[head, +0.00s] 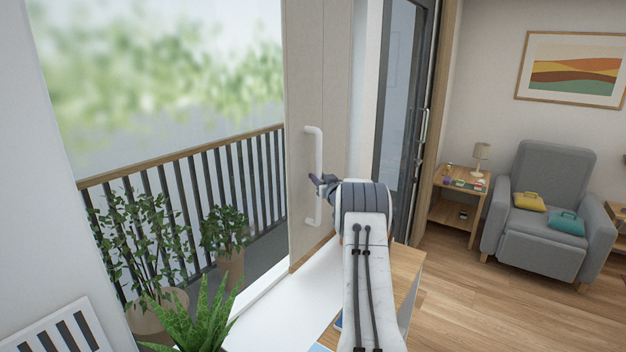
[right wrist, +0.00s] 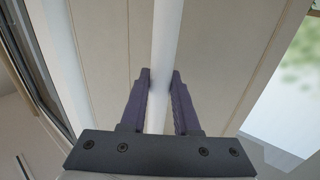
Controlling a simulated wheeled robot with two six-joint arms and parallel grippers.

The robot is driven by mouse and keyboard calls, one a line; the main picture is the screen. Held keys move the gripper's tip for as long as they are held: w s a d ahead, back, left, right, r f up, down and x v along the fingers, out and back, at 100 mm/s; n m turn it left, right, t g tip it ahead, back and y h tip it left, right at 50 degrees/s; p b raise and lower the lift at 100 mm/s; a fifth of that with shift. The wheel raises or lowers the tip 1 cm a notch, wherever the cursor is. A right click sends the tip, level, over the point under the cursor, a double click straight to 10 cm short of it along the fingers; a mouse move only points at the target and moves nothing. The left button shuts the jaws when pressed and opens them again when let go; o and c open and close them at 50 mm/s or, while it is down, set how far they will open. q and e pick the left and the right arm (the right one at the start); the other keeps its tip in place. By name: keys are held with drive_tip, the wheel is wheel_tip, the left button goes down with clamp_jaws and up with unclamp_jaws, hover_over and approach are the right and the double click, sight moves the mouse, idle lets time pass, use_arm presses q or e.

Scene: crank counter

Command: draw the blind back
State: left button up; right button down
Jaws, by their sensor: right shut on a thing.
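The blind is a tall beige panel (head: 304,120) beside the window opening, with a white vertical bar handle (head: 318,150) on its face. In the right wrist view the panel (right wrist: 220,50) fills the middle and the handle (right wrist: 165,45) runs between the two fingers. My right gripper (head: 318,186) is at the handle's lower half, shut on it. The right wrist view shows its dark fingers (right wrist: 160,85) on either side of the bar. My right arm hides part of the panel's lower right. My left gripper is not in view.
A white sill (head: 285,305) lies below the panel. Potted plants (head: 205,315) stand to the left, before a balcony railing (head: 190,165). A dark-framed glass door (head: 400,110) is to the right. Further right are a side table (head: 460,200) and grey armchair (head: 550,190).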

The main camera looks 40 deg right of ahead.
drive_tip(key=c, duration=0.7)
unclamp_jaws()
drive_tip(key=shift+o, duration=0.2)
drive_tip(key=shift+s, duration=0.1)
drive_tip(key=b+v, duration=0.4)
drive_tip(key=v, duration=0.6)
drive_tip(key=shift+s+b, duration=0.15)
drive_tip(key=shift+b, duration=0.25)
drive_tip(key=shift+a, duration=0.1)
